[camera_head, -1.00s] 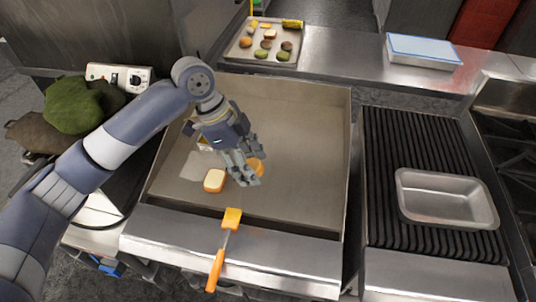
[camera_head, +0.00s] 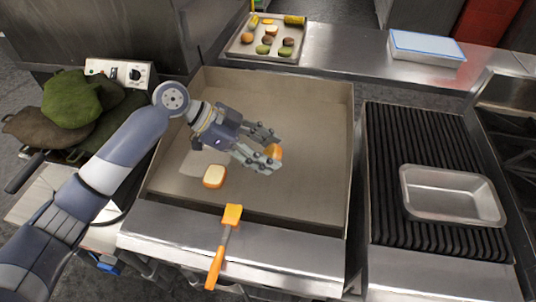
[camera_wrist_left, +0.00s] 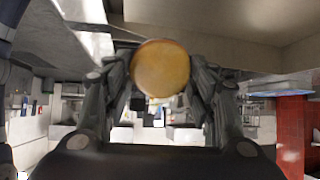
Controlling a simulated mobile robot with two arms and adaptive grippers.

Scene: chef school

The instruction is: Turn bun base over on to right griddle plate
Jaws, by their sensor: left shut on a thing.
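My left gripper (camera_head: 274,158) is shut on the bun base (camera_head: 273,151), an orange-brown round piece held between the fingertips above the flat griddle plate (camera_head: 310,120). In the left wrist view the bun base (camera_wrist_left: 160,68) shows a round golden-brown face between the two fingers. A second bun piece (camera_head: 214,176) with a pale top and orange-brown edge lies on the plate, left of and nearer than the gripper. My right gripper is not in view.
An orange spatula (camera_head: 224,246) lies over the griddle's front edge. A ribbed grill (camera_head: 400,140) with a metal pan (camera_head: 452,196) stands to the right. A food tray (camera_head: 267,39) is at the back. The griddle's right side is clear.

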